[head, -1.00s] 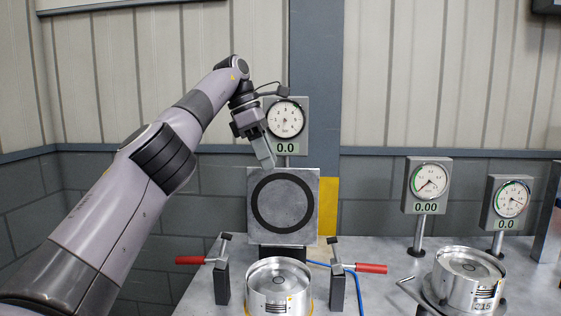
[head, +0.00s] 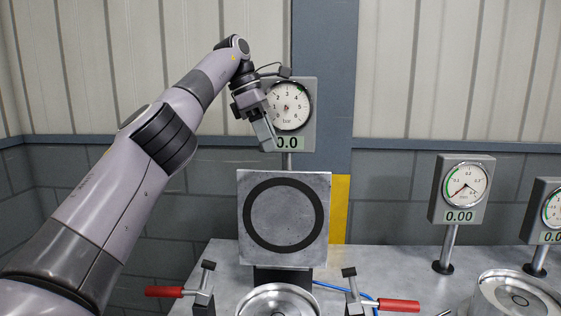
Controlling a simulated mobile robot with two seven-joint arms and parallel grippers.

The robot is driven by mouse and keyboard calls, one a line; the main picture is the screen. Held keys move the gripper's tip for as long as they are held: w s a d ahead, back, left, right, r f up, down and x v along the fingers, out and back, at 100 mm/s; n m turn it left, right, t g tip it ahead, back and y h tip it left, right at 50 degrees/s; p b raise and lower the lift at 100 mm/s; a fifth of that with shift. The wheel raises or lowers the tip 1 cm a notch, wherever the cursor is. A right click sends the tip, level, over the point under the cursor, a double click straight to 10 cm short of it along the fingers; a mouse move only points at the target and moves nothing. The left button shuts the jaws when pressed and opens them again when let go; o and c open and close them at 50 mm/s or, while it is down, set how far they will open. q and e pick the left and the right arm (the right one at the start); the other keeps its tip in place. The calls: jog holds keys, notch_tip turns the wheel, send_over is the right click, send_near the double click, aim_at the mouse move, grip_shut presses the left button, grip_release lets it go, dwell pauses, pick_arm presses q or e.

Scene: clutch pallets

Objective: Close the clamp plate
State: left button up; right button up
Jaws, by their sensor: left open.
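The clamp plate (head: 311,250) is a square grey metal plate with a black ring on its face. It stands upright behind a round silver metal part (head: 277,301), which is cut off by the bottom edge. My left gripper (head: 269,140) is open and empty, pointing down above the plate's top edge, and looks apart from it. Two toggle clamps with red handles flank the round part, the left clamp (head: 163,291) and the right clamp (head: 398,305). My right gripper is not in view.
A dial gauge (head: 291,105) on a post stands behind my left gripper, partly covered by it. Two more gauges, one reading 0.00 (head: 462,190) and one at the right edge (head: 550,209), stand to the right. Another round metal part (head: 519,298) sits lower right.

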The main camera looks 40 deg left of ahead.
pick_arm(q)
jog(key=shift+w+a, duration=0.1)
jog(key=shift+w, duration=0.05)
jog(key=shift+x, duration=3.5)
grip_shut()
